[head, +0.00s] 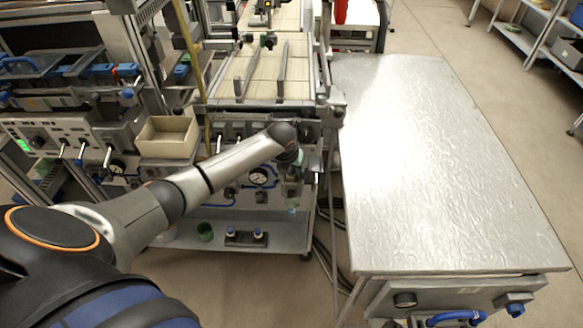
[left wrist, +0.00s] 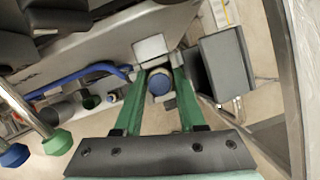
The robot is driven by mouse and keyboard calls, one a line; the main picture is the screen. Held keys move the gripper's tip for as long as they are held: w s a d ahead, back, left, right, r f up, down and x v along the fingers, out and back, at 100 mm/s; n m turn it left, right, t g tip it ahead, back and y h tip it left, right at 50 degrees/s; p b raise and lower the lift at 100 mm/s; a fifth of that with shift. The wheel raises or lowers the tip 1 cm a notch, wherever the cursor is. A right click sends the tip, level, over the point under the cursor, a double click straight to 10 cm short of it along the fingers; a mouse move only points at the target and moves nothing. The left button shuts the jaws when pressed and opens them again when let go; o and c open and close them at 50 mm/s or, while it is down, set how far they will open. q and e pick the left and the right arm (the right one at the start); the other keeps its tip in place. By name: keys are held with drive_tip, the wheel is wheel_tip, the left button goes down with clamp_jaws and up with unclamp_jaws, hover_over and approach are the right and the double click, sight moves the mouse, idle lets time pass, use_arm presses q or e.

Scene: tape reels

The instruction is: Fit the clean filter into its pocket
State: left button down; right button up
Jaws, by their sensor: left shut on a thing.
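My left gripper (head: 293,192) hangs fingers-down in front of the machine's front panel, near its right end. In the left wrist view its two green fingers (left wrist: 160,88) are shut on a small piece with a round blue end (left wrist: 159,82). I cannot tell for certain whether this piece is the clean filter or part of the machine. A pale square plate (left wrist: 150,47) shows just beyond the fingertips; whether it touches the piece is unclear. I cannot make out the filter's pocket. My right gripper is in neither view.
A metal-topped table (head: 430,160) stands right of the arm. A gauge (head: 261,177) and blue hoses sit on the panel. Below, a shelf holds a green cup (head: 205,232) and a dark holder (head: 246,239) with two blue-topped pieces. An open bin (head: 168,149) sits left.

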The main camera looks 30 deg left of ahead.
use_arm(q)
drive_tip(key=shift+f, duration=0.15)
drive_tip(key=shift+c, duration=2.1)
unclamp_jaws()
drive_tip(key=shift+d, duration=0.1)
drive_tip(key=shift+d, duration=0.1)
drive_tip(key=a+p+v, duration=0.1)
drive_tip(key=v, duration=1.1)
drive_tip(key=shift+s+d+r, duration=0.15)
drive_tip(key=shift+d+r, duration=0.1)
drive_tip(key=shift+d, duration=0.05)
